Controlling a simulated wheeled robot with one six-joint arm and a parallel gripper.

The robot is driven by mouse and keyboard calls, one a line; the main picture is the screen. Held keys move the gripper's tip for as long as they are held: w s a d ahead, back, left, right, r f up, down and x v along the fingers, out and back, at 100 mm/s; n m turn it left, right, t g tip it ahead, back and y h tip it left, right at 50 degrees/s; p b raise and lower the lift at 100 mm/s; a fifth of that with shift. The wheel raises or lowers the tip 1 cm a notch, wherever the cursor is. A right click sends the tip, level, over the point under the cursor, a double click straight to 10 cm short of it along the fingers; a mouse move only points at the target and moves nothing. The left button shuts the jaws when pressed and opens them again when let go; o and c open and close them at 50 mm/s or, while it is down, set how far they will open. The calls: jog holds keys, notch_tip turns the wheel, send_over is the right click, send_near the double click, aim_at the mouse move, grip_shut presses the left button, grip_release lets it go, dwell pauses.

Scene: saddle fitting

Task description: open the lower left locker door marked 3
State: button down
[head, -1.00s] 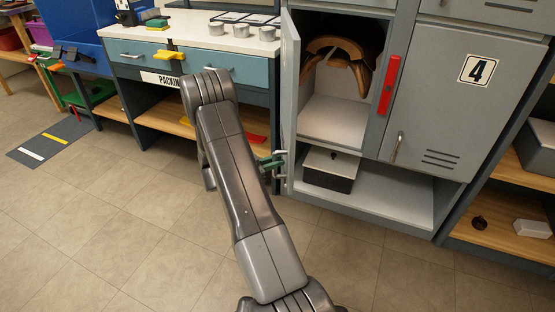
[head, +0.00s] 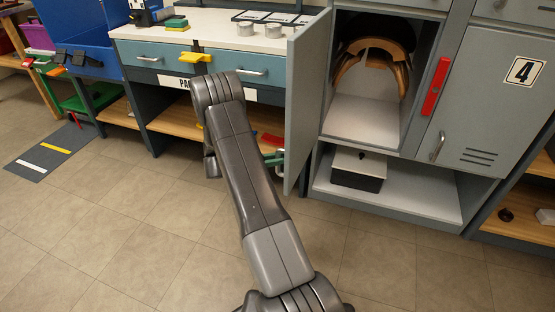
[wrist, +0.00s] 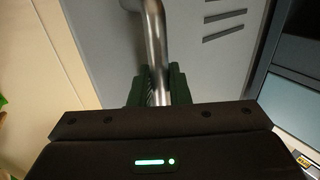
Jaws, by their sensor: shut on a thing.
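The lower left locker door (head: 303,100) stands swung out from the locker, seen nearly edge-on in the head view. Its number does not show. In the wrist view the grey door face (wrist: 100,50) has dark vent slots, and its metal bar handle (wrist: 157,50) runs down between my green fingers. My gripper (wrist: 158,88) is shut on this handle. In the head view my gripper (head: 274,157) shows small at the door's left side, partly behind my arm. The open compartment holds a brown saddle-like thing (head: 378,55).
A dark box with a white lid (head: 358,168) sits on the shelf below. The door marked 4 (head: 480,90) is shut, with a red bar (head: 435,87) beside it. A packing bench (head: 270,43) with drawers stands left of the open door. The floor in front is clear.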

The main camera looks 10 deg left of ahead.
jog(key=shift+w, duration=0.15)
jog(key=c, duration=1.4)
grip_release()
jog(key=shift+c, duration=0.2)
jog(key=p+v, duration=0.2)
jog(key=v, duration=1.1)
jog(key=shift+a, duration=0.4)
jog(key=shift+s+b+x, duration=0.15)
jog(key=shift+b+x, duration=0.35)
jog(key=shift+x, duration=2.95)
jog(key=shift+s+b+x, duration=0.1)
jog(key=shift+b+x, duration=0.4)
jog(key=shift+x, duration=2.95)
